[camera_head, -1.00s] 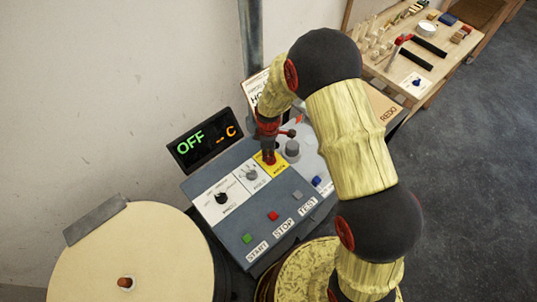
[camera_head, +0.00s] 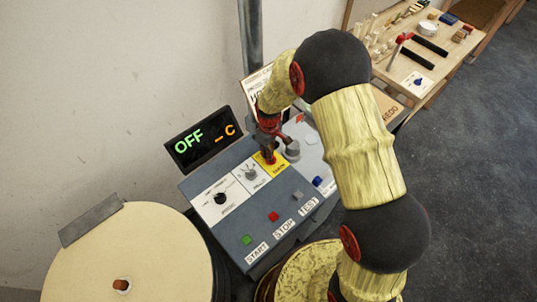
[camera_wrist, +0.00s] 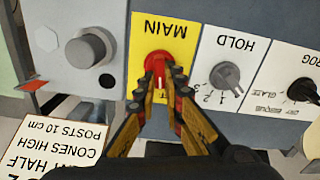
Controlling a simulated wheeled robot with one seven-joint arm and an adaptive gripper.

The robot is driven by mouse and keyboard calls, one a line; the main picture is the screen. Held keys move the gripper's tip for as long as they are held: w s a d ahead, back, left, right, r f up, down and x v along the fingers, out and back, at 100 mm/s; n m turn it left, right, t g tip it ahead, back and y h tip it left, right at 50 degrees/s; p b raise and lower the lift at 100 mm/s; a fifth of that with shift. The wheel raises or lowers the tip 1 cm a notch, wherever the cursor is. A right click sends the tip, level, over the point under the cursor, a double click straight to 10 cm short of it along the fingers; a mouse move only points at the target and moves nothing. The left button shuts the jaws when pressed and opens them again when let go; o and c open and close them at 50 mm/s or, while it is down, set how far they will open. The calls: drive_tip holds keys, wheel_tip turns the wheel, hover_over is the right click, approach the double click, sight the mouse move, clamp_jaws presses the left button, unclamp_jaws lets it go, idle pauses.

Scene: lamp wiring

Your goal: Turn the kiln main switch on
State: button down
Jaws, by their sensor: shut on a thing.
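The main switch (camera_wrist: 158,62) is a red round knob on a yellow plate marked MAIN, which appears upside down in the wrist view. A pale mark on the knob points toward the bottom of that view. My gripper (camera_wrist: 165,82) has its two fingers closed on the knob, one on each side. In the head view my gripper (camera_head: 268,148) reaches down to the yellow plate (camera_head: 272,168) and hides most of the knob. The display (camera_head: 200,140) behind the panel reads OFF in green and dashes with C in orange.
Beside the main switch are the HOLD knob (camera_wrist: 225,76) and a grey knob (camera_wrist: 86,50) on a light box. Green (camera_head: 246,239) and red (camera_head: 273,216) buttons sit on the panel's front. A round kiln lid (camera_head: 130,255) stands left.

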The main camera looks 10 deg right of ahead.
drive_tip(key=m, duration=0.2)
drive_tip(key=m+b, duration=0.1)
drive_tip(key=m, duration=0.2)
drive_tip(key=shift+w+d+m, duration=0.15)
drive_tip(key=shift+d+m, duration=0.05)
drive_tip(key=shift+m, duration=0.1)
drive_tip(key=m+b, duration=0.1)
drive_tip(key=m, duration=0.4)
drive_tip(key=shift+d, duration=0.2)
drive_tip(key=shift+m, duration=0.4)
drive_tip(key=c, duration=1.9)
unclamp_jaws()
wheel_tip(320, 180, up, 12)
